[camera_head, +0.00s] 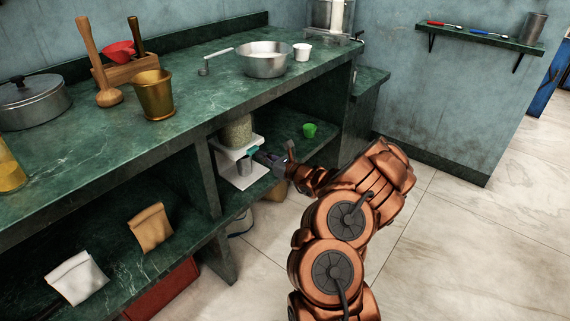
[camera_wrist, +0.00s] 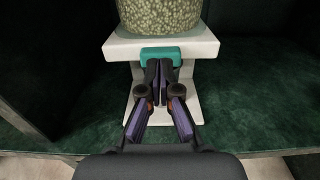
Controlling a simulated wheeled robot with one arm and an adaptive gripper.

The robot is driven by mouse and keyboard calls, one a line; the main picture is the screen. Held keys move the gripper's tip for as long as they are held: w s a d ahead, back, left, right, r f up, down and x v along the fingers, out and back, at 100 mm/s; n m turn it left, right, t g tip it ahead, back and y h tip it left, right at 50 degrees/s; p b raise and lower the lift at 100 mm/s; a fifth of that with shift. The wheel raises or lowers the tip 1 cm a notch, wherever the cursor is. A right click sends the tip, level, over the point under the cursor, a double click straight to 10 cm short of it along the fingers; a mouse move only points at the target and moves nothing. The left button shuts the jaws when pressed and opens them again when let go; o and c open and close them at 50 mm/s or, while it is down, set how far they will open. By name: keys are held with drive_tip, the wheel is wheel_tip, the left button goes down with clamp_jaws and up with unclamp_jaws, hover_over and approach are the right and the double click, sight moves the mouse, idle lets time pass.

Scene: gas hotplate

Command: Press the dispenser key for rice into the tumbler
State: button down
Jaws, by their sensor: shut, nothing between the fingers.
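The white rice dispenser (camera_head: 229,152) stands on the shelf under the green counter, with a clear container of pale grains (camera_head: 237,131) on top. In the wrist view the dispenser (camera_wrist: 199,46) is straight ahead, with the grain container (camera_wrist: 160,14) above it. Its teal key (camera_wrist: 161,54) is on the front edge. My gripper (camera_wrist: 162,66) is shut and empty, its fingertips at the key's lower edge; I cannot tell whether they touch it. In the head view my gripper (camera_head: 262,157) reaches in from the right.
A green cup (camera_head: 309,130) is on the shelf to the right. The counter (camera_head: 185,75) overhangs the dispenser, and an upright panel (camera_head: 203,180) stands close to its left. The counter holds a metal pan (camera_head: 263,60) and a brass mortar (camera_head: 154,94).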

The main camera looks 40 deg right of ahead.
drive_tip(key=p+v, duration=0.2)
drive_tip(key=v, duration=0.9)
drive_tip(key=shift+d+r, duration=0.15)
drive_tip(key=shift+d, duration=0.15)
drive_tip(key=shift+s, duration=0.2)
idle(0.8)
drive_tip(key=b, duration=0.4)
drive_tip(key=s+b, duration=0.1)
drive_tip(key=b, duration=0.2)
drive_tip(key=shift+s+f+b, duration=0.25)
drive_tip(key=shift+f+b, duration=0.1)
drive_tip(key=shift+r, duration=0.15)
